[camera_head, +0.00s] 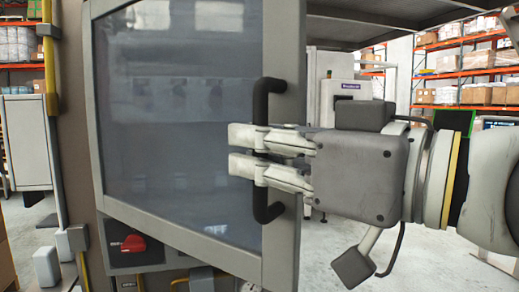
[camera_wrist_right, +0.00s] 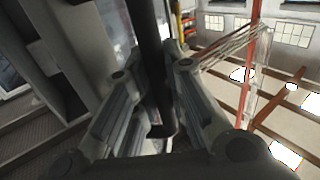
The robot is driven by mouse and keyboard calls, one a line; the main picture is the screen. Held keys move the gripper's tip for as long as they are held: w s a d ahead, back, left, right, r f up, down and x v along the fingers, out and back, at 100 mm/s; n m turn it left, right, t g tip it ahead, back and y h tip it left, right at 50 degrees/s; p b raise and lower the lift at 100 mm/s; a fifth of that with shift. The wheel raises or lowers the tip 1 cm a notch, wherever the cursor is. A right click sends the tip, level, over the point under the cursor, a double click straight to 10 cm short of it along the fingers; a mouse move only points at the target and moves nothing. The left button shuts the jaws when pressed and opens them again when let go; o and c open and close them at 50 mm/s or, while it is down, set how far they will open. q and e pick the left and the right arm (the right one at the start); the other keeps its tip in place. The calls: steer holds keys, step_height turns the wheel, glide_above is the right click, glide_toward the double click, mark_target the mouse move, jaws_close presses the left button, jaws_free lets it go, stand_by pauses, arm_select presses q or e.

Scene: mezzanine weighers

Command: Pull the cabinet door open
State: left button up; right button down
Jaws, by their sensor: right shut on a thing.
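The cabinet door (camera_head: 180,110) has a grey frame around a dark glass pane and stands in the left half of the head view. It looks partly swung out, with its right edge nearer to me. A black vertical bar handle (camera_head: 268,95) is on the right part of its frame. My right gripper (camera_head: 256,153) comes in from the right and is shut on the middle of the handle. In the right wrist view the handle (camera_wrist_right: 152,60) runs between the fingers of my right gripper (camera_wrist_right: 158,100). My left gripper is not in view.
Yellow pipes (camera_head: 49,65) run up the cabinet's left side. Orange racks with boxes (camera_head: 462,75) stand far back on the right. Pale open floor (camera_head: 440,262) lies at the lower right.

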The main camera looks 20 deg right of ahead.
steer(key=shift+f, duration=0.55)
steer(key=c, duration=1.8)
jaws_free()
steer(key=shift+c, duration=0.2)
steer(key=o, duration=0.4)
steer(key=shift+d+r, duration=0.1)
steer(key=shift+d, duration=0.05)
steer(key=shift+r, duration=0.1)
